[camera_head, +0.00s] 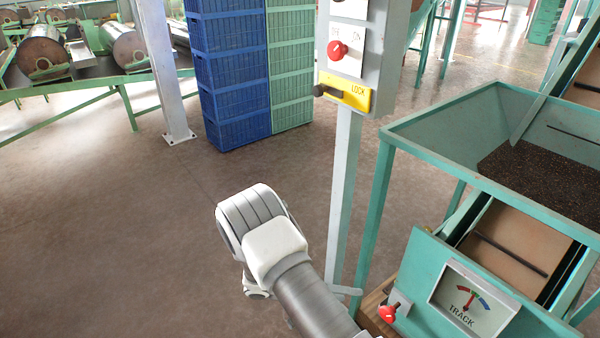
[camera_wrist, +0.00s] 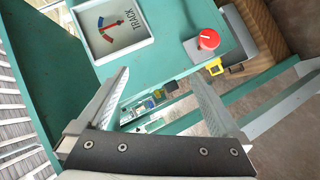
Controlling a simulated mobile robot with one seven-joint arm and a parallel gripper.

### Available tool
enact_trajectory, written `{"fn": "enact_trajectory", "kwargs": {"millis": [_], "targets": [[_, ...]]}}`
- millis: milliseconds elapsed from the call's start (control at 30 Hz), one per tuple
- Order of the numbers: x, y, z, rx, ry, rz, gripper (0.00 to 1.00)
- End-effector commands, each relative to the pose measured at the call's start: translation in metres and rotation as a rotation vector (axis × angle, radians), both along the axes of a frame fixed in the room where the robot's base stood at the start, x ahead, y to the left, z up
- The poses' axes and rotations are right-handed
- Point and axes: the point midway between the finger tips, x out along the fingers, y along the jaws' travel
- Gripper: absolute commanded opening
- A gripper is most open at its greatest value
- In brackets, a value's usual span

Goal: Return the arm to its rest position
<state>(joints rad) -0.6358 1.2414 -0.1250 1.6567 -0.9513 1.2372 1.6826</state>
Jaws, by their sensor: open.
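My arm (camera_head: 300,285) reaches up from the bottom of the head view, with its white and grey joint left of the post. My gripper (camera_wrist: 157,75) is open in the wrist view, its two grey fingers apart with nothing held between them. Beyond the fingers is the green machine panel with the TRACK gauge (camera_wrist: 119,28) and a red knob (camera_wrist: 208,39). In the head view the gauge (camera_head: 472,300) and red knob (camera_head: 388,312) are right of my arm. The fingertips are not clearly seen in the head view.
A grey post (camera_head: 343,200) carries a control box with a red switch (camera_head: 337,50) and a yellow LOCK plate (camera_head: 345,92). A green hopper (camera_head: 430,155) holds dark grains at right. Blue crates (camera_head: 232,75) and green crates (camera_head: 290,70) stand behind. Floor at left is clear.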

Motion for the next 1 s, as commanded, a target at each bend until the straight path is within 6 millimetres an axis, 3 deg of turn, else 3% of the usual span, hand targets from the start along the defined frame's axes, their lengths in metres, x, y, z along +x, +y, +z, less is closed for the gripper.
{"fn": "enact_trajectory", "kwargs": {"millis": [33,433,1000], "targets": [[0.002,-0.001,0.018,0.038,0.011,-0.027,1.0],[-0.011,-0.013,0.136,0.36,0.134,-0.134,1.0],[-0.075,-0.033,0.275,0.821,0.145,-0.014,1.0]]}}
